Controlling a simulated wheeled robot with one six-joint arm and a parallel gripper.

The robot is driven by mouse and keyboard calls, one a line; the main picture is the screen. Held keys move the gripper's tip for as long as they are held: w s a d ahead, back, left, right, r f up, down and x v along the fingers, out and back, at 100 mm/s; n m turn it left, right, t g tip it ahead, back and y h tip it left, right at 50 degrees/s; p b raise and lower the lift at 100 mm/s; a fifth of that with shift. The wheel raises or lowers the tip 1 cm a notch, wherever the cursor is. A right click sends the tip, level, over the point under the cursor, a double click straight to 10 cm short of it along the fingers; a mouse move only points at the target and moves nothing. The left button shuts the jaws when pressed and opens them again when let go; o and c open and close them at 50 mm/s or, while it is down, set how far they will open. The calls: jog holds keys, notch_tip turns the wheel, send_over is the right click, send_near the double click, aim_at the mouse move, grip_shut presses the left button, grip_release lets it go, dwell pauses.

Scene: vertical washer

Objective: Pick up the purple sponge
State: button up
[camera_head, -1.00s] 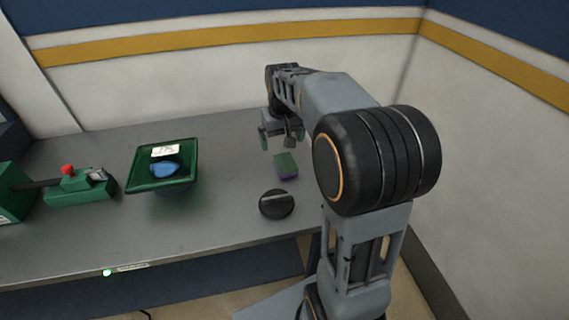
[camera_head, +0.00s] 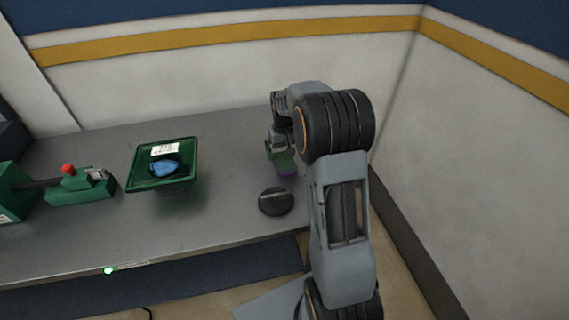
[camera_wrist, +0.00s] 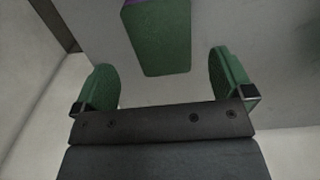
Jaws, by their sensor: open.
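The sponge has a green top layer and a purple lower layer. In the head view the purple sponge (camera_head: 288,171) lies on the grey table, partly hidden by my gripper (camera_head: 281,158), which is lowered close to it. In the wrist view the sponge (camera_wrist: 157,38) shows mostly its green face with a purple strip at the top edge. My gripper (camera_wrist: 165,82) has its two green finger pads wide apart. The sponge's near end lies ahead of the gap between the pads, and neither pad appears to touch it.
A round black object (camera_head: 276,201) lies on the table (camera_head: 225,215) in front of the sponge. A green tray (camera_head: 136,180) with a blue item (camera_head: 164,167) stands to the left. A green device with a red knob (camera_head: 68,169) is farther left. A wall stands behind.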

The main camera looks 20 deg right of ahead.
aim_at(284, 160)
jog(key=shift+a+f+p, duration=0.15)
jog(key=shift+f+p, duration=0.4)
jog(key=shift+f, duration=2.05)
jog(key=shift+c, duration=0.3)
jog(key=c, duration=0.9)
jog(key=shift+r, duration=0.15)
jog(key=shift+c, duration=0.2)
jog(key=shift+r, duration=0.2)
notch_tip(284, 160, up, 2)
jog(key=shift+r, duration=0.1)
jog(key=s+a+r+b, duration=0.1)
jog(key=s+a+r, duration=0.2)
jog(key=s+r, duration=0.2)
jog(key=s+a+r+b, duration=0.2)
jog(key=s+r, duration=0.3)
jog(key=s, duration=0.3)
jog(key=shift+a, duration=0.4)
